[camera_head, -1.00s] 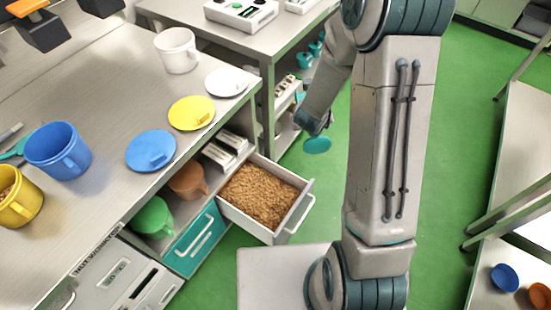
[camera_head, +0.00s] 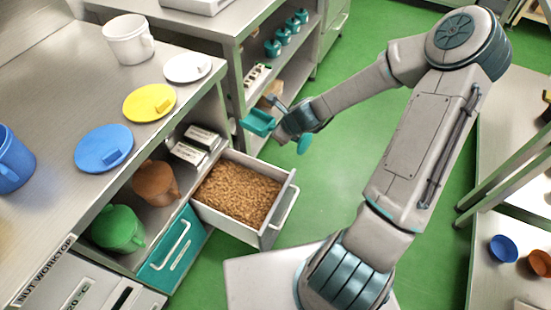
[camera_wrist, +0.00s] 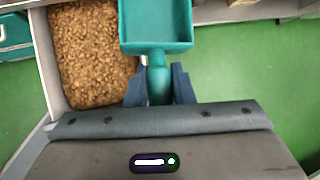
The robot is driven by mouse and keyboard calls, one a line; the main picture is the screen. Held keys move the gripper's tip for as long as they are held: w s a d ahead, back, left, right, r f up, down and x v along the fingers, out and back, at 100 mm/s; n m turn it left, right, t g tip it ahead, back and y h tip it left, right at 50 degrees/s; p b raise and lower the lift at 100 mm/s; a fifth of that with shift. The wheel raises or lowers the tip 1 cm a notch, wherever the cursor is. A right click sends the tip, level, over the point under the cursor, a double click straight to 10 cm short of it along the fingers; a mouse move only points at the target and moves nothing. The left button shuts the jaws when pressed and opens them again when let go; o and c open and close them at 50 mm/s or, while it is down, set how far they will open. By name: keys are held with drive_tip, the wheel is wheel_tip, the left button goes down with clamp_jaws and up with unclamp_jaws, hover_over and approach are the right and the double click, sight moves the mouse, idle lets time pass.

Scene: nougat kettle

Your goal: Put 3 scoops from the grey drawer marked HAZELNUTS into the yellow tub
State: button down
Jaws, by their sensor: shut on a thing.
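The open grey drawer (camera_head: 258,229) is full of brown nuts (camera_head: 238,193); its marking does not show. My gripper (camera_wrist: 160,90) is shut on the handle of a teal scoop (camera_head: 258,122). In the wrist view the scoop (camera_wrist: 156,22) looks empty, with the drawer's nuts (camera_wrist: 94,55) to its left. In the head view the scoop is held beyond the drawer's far side, apart from the nuts. The yellow tub is out of view now.
A blue tub (camera_head: 10,160), white mug (camera_head: 128,40) and blue, yellow (camera_head: 149,102) and white lids stand on the worktop. Brown (camera_head: 156,184) and green (camera_head: 118,228) tubs sit on the shelf below. A shut teal drawer (camera_head: 172,252) is beside the open one.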

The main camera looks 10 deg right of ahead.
drive_tip(key=s+a+f+n+g+b, duration=0.1)
drive_tip(key=a+f+n+g+b, duration=0.2)
drive_tip(key=f+b, duration=0.6)
drive_tip(key=s+a+f+n+g+y+b, duration=0.1)
drive_tip(key=s+a+f+n+b, duration=0.1)
drive_tip(key=f+n+b, duration=0.55)
drive_tip(key=s+a+f+n+g+b, duration=0.1)
drive_tip(key=a+f+n+b, duration=0.2)
drive_tip(key=f+b, duration=0.7)
drive_tip(key=w+d+r+g+y+p, duration=0.1)
drive_tip(key=d+r+y+p, duration=0.3)
drive_tip(key=r+p, duration=0.6)
drive_tip(key=shift+w+d+r+m+g, duration=0.35)
drive_tip(key=shift+w+d+r, duration=0.45)
drive_tip(key=shift+r, duration=0.95)
